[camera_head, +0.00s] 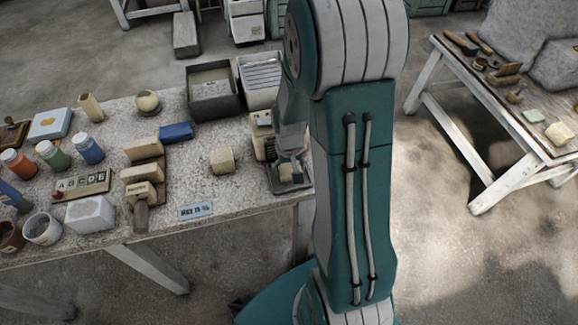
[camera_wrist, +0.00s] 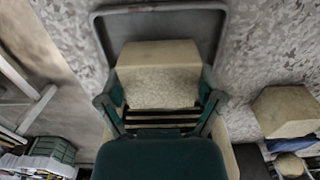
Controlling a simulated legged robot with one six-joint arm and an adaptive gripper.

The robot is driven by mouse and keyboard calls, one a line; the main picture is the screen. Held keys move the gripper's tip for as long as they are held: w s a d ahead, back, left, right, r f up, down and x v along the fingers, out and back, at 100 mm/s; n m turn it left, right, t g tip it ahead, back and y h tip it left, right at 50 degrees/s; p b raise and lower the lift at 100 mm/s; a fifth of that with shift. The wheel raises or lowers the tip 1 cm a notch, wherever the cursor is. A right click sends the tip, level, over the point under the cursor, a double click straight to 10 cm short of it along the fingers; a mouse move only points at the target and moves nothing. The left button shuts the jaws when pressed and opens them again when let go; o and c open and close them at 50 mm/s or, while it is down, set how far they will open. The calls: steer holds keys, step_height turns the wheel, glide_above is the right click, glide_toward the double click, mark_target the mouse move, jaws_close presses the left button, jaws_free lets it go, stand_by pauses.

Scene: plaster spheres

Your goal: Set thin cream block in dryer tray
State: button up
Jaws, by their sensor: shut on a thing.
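My gripper (camera_head: 290,168) is over the dark dryer tray (camera_head: 272,184) at the right end of the left table, partly hidden by my arm. In the wrist view, my gripper (camera_wrist: 159,104) is shut on the cream block (camera_wrist: 158,72), with one finger on each side. The tray's grey rim (camera_wrist: 160,7) frames the block at the top and sides of that view. I cannot tell whether the block touches the tray floor.
Another cream block (camera_head: 222,160) stands on the table left of the tray. A cream machine (camera_head: 262,132) stands just behind the tray, and grey bins (camera_head: 212,88) stand behind that. A label card (camera_head: 195,210) lies at the front edge.

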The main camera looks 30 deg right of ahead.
steer(key=shift+f, duration=0.6)
steer(key=o, duration=1.1)
steer(key=shift+c, duration=0.2)
steer(key=shift+r, duration=0.1)
steer(key=shift+r, duration=1.95)
